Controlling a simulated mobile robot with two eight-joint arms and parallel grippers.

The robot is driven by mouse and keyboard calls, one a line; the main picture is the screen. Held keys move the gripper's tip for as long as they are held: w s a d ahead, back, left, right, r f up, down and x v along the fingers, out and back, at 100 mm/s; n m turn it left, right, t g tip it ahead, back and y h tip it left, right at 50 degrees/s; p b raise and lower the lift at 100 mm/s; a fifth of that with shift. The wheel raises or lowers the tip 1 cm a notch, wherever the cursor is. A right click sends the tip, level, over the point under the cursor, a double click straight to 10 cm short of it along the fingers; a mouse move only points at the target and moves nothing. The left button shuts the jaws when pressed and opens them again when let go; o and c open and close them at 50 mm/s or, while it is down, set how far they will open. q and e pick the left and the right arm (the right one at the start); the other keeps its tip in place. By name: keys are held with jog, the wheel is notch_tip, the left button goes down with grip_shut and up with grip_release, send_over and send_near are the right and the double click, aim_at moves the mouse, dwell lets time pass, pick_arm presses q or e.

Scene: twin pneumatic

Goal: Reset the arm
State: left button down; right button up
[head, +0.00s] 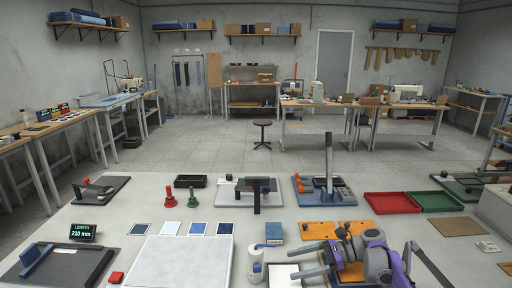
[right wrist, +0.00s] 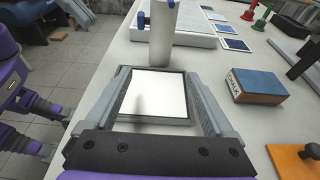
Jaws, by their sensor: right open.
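My right gripper (head: 298,262) is at the bottom of the head view, on the end of a purple and grey arm that reaches in over the table's near edge. Its fingers point left and stand apart. In the right wrist view the open gripper (right wrist: 160,78) shows a grey finger on each side. A dark-rimmed square tray with a bright white face (right wrist: 125,107) lies on the table between and below the fingers; part of it also shows in the head view (head: 282,275). I cannot tell whether the fingers touch it. My left gripper is not seen.
A white cylinder (head: 255,268) stands just left of the gripper. A blue-topped box (head: 274,231) and an orange board (head: 316,232) lie beyond it. A white slab (head: 180,262) is further left. Red (head: 392,204) and green (head: 437,202) trays lie at the right.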

jog(key=shift+v, duration=1.05)
jog(key=shift+s+r, duration=0.15)
jog(key=s+a+h, duration=0.1)
jog(key=s+r+n+h+p, duration=0.1)
jog(key=s, duration=0.1)
jog(key=s+a+n, duration=0.1)
jog(key=shift+s+a+r+t+h, duration=0.15)
jog(key=shift+s+a+t+h, duration=0.15)
jog(key=shift+h, duration=0.1)
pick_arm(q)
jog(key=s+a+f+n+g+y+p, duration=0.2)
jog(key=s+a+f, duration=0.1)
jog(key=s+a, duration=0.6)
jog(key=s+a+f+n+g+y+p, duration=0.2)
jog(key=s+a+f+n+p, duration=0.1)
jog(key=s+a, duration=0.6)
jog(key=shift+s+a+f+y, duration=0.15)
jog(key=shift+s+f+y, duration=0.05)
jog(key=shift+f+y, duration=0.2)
pick_arm(e)
jog(key=s+d+f+n+t+h, duration=0.2)
jog(key=s+n+h, duration=0.4)
jog(key=s, duration=0.7)
jog(key=s+d+f+n+t+h, duration=0.2)
jog(key=s+d+f+n+h, duration=0.1)
jog(key=s+n, duration=0.7)
jog(key=s+d+h, duration=0.1)
jog(key=s+h, duration=0.1)
jog(key=s, duration=0.2)
jog(key=shift+f+t+h, duration=0.4)
